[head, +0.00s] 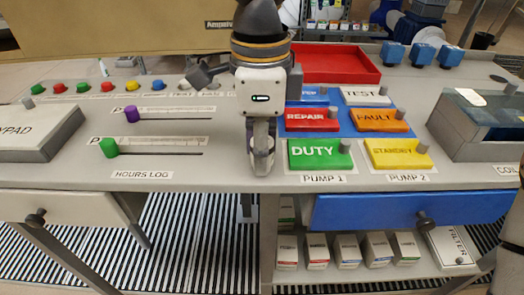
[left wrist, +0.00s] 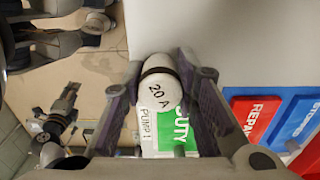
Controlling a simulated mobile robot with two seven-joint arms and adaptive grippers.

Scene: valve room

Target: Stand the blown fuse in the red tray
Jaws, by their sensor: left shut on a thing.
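My left gripper (head: 262,165) points down over the front of the bench, just left of the DUTY block. In the left wrist view its two fingers (left wrist: 158,95) are shut on a fuse (left wrist: 160,92), a pale cylinder with a dark band and "20 A" on its round end. In the head view the fingers mostly hide the fuse. The red tray (head: 335,65) lies at the back of the bench, beyond the labelled blocks and right of the left arm; its visible floor looks empty. A dark arm part, seemingly my right gripper (left wrist: 65,105), shows small in the left wrist view; its jaws are unclear.
Sliders (head: 110,147) are to the left. A grey box (head: 485,125) stands right. Blue blocks (head: 422,55) stand right of the tray.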

